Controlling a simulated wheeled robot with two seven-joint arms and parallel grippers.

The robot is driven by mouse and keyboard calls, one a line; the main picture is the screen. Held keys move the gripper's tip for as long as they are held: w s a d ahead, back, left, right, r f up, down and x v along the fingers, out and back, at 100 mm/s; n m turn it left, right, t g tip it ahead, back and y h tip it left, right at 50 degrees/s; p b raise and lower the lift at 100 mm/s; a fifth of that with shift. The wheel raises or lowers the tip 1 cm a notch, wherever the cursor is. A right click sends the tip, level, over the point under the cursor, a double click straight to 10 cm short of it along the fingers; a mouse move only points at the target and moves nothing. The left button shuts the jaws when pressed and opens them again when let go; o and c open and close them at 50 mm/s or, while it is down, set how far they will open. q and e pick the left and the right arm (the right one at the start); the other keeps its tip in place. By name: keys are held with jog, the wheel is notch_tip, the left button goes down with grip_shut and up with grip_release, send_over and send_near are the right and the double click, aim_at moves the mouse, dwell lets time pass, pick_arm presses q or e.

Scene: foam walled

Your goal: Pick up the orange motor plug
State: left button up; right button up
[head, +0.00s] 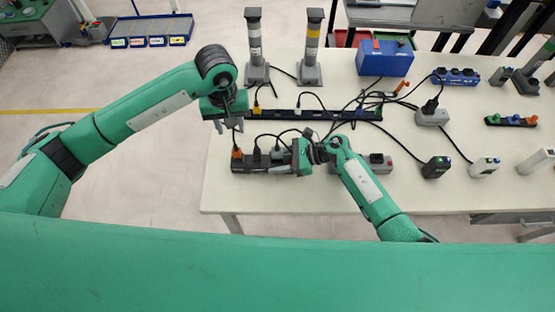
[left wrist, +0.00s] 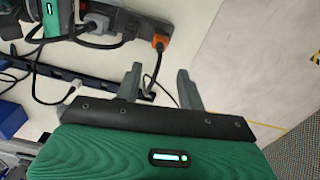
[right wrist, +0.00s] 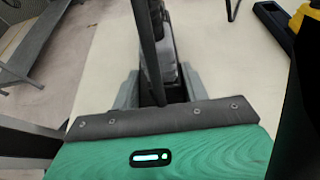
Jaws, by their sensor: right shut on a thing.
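The orange motor plug (head: 237,153) sits at the left end of the grey power strip (head: 248,165); it also shows in the left wrist view (left wrist: 160,42) with its black cable trailing toward my fingers. My left gripper (head: 224,123) is open and empty, a little behind and above the plug. Its spread fingers show in the left wrist view (left wrist: 160,84), with the plug beyond them. My right gripper (head: 304,157) is shut on the power strip near its middle. In the right wrist view the strip (right wrist: 160,75) lies between the fingers (right wrist: 158,92).
Grey and black plugs stand beside the orange plug on the strip. A long black rail (head: 315,115) lies behind it, with loose cables around. Two grey posts (head: 255,50) and a blue box (head: 384,57) stand at the back. The table's (head: 222,190) front left is clear.

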aim_at(235, 146)
pick_arm(q)
jog(key=shift+o, duration=0.5)
jog(key=n, duration=0.5)
jog(key=shift+r, duration=0.25)
notch_tip(235, 146, down, 12)
jog(key=n, duration=0.4)
jog(key=shift+n, duration=0.3)
jog(key=shift+r, duration=0.1)
jog(key=c, duration=0.9)
